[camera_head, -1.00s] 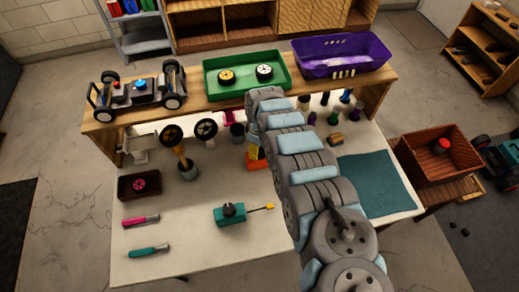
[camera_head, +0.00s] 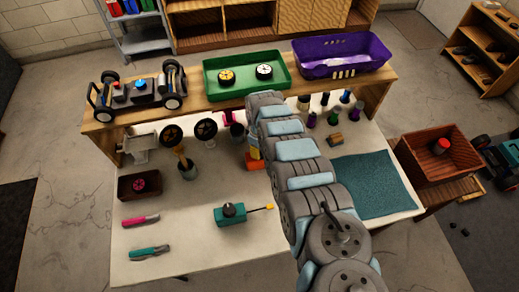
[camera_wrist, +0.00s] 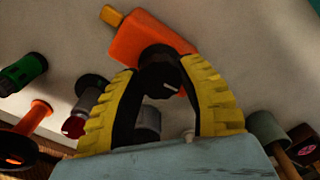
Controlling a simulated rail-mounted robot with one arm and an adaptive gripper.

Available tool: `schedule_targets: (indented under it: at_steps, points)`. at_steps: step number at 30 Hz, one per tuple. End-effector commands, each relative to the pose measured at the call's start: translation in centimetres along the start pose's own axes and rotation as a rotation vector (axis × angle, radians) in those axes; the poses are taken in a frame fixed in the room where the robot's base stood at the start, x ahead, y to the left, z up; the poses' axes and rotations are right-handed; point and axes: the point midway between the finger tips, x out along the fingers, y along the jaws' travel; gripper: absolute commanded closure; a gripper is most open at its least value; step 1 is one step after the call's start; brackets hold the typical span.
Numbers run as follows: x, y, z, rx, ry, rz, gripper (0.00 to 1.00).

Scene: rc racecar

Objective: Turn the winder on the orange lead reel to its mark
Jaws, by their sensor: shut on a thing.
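The orange lead reel (camera_wrist: 145,38) lies on the white table, with a yellow end piece (camera_wrist: 112,16) sticking out at its upper left in the wrist view. Its dark round winder (camera_wrist: 157,84) has a small pale line on its face. My gripper (camera_wrist: 160,68) has its two yellow ridged fingers on either side of the winder, shut on it. In the head view the reel (camera_head: 254,163) shows just left of my arm; the winder and most of my gripper are hidden there.
A teal box with a dark knob (camera_head: 230,213) sits nearer the front. A green tray (camera_head: 215,88) and a purple basket (camera_head: 340,68) stand on the raised shelf behind.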

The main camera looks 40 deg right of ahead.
Motion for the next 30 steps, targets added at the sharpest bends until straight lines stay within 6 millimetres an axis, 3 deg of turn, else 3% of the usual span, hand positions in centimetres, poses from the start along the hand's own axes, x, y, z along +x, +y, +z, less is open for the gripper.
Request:
schedule_targets:
  at_steps: [20,21,23,24,30]
  points:
    - [0.09,-0.01,0.03,0.109,-0.001,0.0,0.96]
    - [0.09,-0.01,0.03,0.109,-0.001,0.0,0.51]
    - [0.08,0.0,0.03,0.109,-0.001,0.0,0.34]
    - [0.08,0.0,0.03,0.109,-0.001,0.0,0.3]
    - [0.06,0.0,0.02,0.109,-0.001,0.0,0.3]
